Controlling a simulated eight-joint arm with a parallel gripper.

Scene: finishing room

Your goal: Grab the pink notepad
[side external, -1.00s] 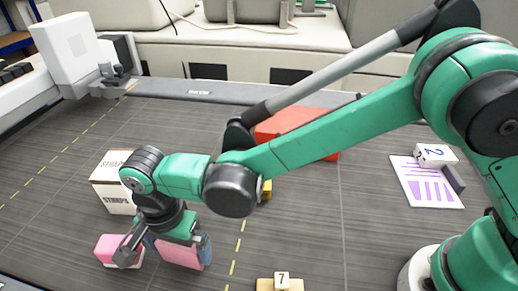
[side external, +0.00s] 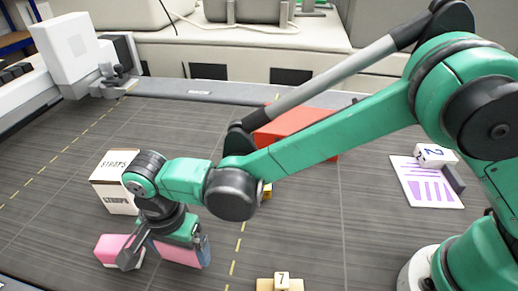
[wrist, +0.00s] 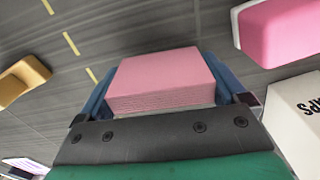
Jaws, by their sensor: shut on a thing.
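The pink notepad (wrist: 160,78) is a thick block with pink faces and page lines along its near edge. In the wrist view it sits between the two blue fingers of my gripper (wrist: 165,82), which are shut on its left and right sides. In the side external view the notepad (side external: 178,252) shows under the wrist, partly hidden by my gripper (side external: 180,246). I cannot tell whether its underside touches the table.
A pink and white block (side external: 112,246) lies just left of the notepad. A white box marked STRAPS (side external: 112,195) stands behind it. A tan block with a 7 cube (side external: 281,280) is at the front. A red box (side external: 290,128) is behind my arm.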

